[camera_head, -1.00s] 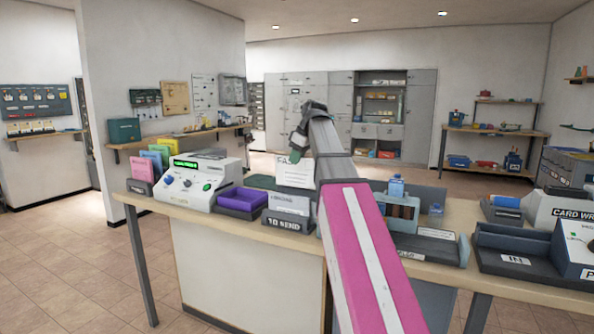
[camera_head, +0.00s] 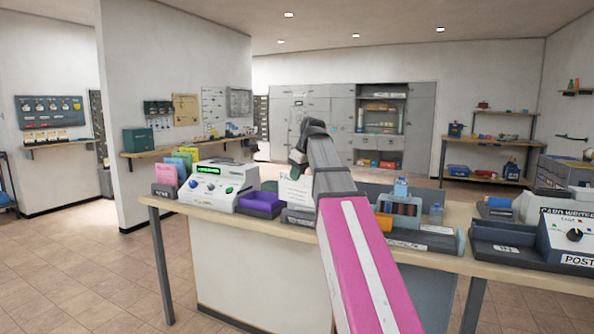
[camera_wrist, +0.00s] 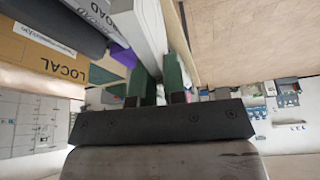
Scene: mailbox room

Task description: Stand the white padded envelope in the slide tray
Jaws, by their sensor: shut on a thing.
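My gripper (camera_head: 297,160) is above the counter in the head view, with its green fingers partly hidden by my arm. In the wrist view my gripper (camera_wrist: 160,82) has its two green fingers shut on a flat white thing, which I take as the white padded envelope (camera_wrist: 151,28). In the head view the envelope (camera_head: 294,188) hangs below the fingers, roughly upright, with print on its face. Its lower end is over or behind the small grey tray (camera_head: 297,218); I cannot tell whether they touch. I cannot tell which tray is the slide tray.
The counter (camera_head: 240,225) holds a white machine (camera_head: 220,189) with coloured folders, a purple bin (camera_head: 261,203), a blue rack (camera_head: 400,208) and a dark tray (camera_head: 505,235) on the right. A tan box marked LOCAL (camera_wrist: 45,60) is close in the wrist view.

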